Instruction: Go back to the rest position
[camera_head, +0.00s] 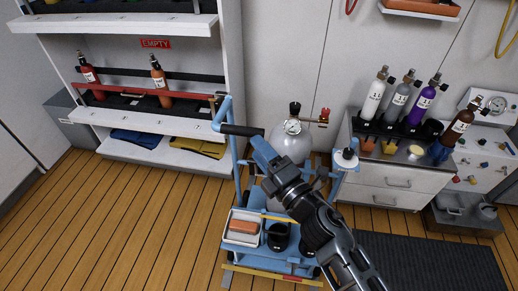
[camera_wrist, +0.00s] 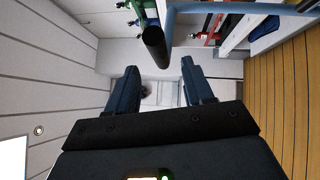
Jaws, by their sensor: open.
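My gripper (camera_head: 259,145) is in front of the blue cart (camera_head: 235,205) in the head view, with its blue fingers close to the cart's black handle (camera_head: 241,131). In the wrist view my gripper (camera_wrist: 158,75) shows two blue fingers spread apart with nothing between them. The black handle (camera_wrist: 155,48) stands beyond and above the fingertips there, and I see no contact. My arm comes from the lower right of the head view and covers part of the cart.
A grey cylinder with a gauge (camera_head: 291,147) stands behind the cart. A drawer bench (camera_head: 400,183) with several bottles is at right. A shelf (camera_head: 150,130) marked EMPTY holds orange bottles at left. Wood floor (camera_head: 120,230) is clear at lower left. A dark mat (camera_head: 430,262) lies at lower right.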

